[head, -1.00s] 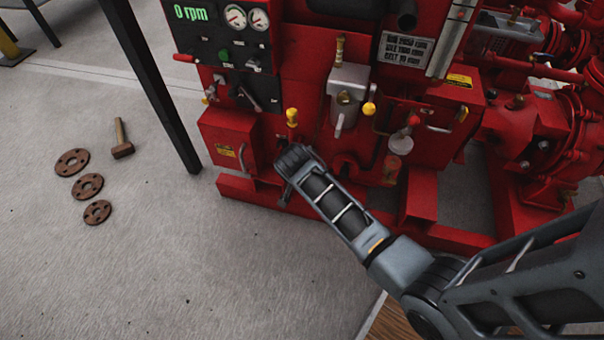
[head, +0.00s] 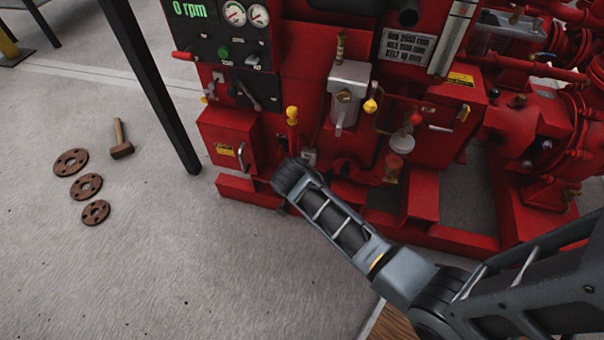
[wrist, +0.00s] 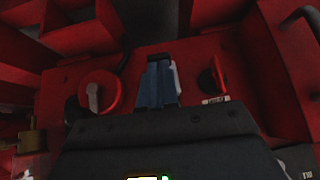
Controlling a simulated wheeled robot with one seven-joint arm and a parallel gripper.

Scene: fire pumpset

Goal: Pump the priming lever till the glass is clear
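A red lever with a yellow grip (head: 292,116) stands upright on the front of the red pumpset in the head view. I cannot tell whether it is the priming lever. A small pale bowl, possibly the glass (head: 401,143), sits under a red knob to its right; its contents are too small to read. My gripper is hidden behind my wrist in the head view, low in front of the pumpset. In the wrist view, my gripper's bluish fingers (wrist: 160,84) look close together, with a pale strip beside them. I cannot make out anything held.
A red ring with a grey handle (wrist: 97,96) lies left of the fingers in the wrist view. A red box (head: 226,140) juts out at the pumpset's left. A black post (head: 150,85) stands nearby. A hammer (head: 121,140) and rusty flanges (head: 87,186) lie on open floor.

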